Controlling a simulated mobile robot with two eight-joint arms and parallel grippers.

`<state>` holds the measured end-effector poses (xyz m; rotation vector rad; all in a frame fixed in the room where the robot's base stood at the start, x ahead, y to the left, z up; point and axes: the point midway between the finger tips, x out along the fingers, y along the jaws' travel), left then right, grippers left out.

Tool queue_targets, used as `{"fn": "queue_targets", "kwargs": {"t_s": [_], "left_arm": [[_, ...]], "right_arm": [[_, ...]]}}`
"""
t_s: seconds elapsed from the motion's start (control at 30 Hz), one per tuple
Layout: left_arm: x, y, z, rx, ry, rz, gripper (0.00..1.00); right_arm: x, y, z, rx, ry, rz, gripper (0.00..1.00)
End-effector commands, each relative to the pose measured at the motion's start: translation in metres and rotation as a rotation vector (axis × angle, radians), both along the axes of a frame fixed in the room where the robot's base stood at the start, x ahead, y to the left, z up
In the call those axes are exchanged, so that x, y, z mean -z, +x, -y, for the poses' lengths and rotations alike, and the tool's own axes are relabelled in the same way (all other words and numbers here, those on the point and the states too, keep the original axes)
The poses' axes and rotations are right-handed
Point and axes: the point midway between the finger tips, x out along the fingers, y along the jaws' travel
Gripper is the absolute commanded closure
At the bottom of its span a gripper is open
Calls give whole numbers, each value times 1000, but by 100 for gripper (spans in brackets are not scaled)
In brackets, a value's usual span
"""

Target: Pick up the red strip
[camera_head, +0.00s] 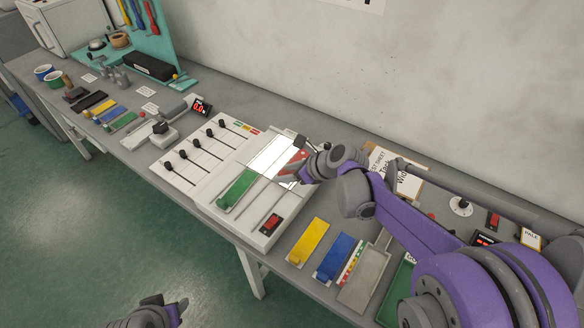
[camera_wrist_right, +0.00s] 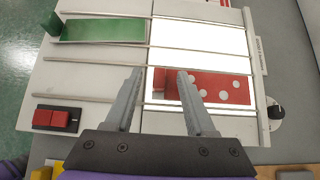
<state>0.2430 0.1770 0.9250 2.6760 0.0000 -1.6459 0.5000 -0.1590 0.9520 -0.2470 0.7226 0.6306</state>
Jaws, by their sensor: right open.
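The red strip (camera_wrist_right: 225,90) has pale round spots and lies on the lit white panel (camera_wrist_right: 200,38) of the white board, between two thin rails. In the head view the red strip (camera_head: 291,160) is partly hidden by my right gripper (camera_head: 296,178). My right gripper (camera_wrist_right: 160,72) is open in the wrist view, its fingers over the left end of the strip, with nothing held. Whether the fingers touch it I cannot tell. A green strip (camera_wrist_right: 105,30) lies in a channel left of the panel. My left gripper (camera_head: 155,312) shows only partly at the bottom edge.
A red switch (camera_head: 271,223) sits at the board's front corner. A yellow strip (camera_head: 309,242), a blue strip (camera_head: 334,257) and a grey tray (camera_head: 364,280) lie to its right. Black-knobbed sliders (camera_head: 196,155) stand on the left. The wall (camera_head: 380,80) rises behind the bench.

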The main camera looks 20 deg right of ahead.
Motion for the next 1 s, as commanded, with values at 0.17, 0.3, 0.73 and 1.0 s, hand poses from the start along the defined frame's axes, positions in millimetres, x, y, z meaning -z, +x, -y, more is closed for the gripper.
{"fn": "queue_targets", "kwargs": {"t_s": [0.17,0.3,0.73,1.0], "left_arm": [[0,0,0,0,0,0,50],[0,0,0,0,0,0,50],[0,0,0,0,0,0,50],[0,0,0,0,0,0,50]], "right_arm": [[4,3,-2,0,0,0,45],[4,3,-2,0,0,0,49],[3,2,-2,-1,-1,0,100],[3,2,-2,-1,-1,0,100]]}}
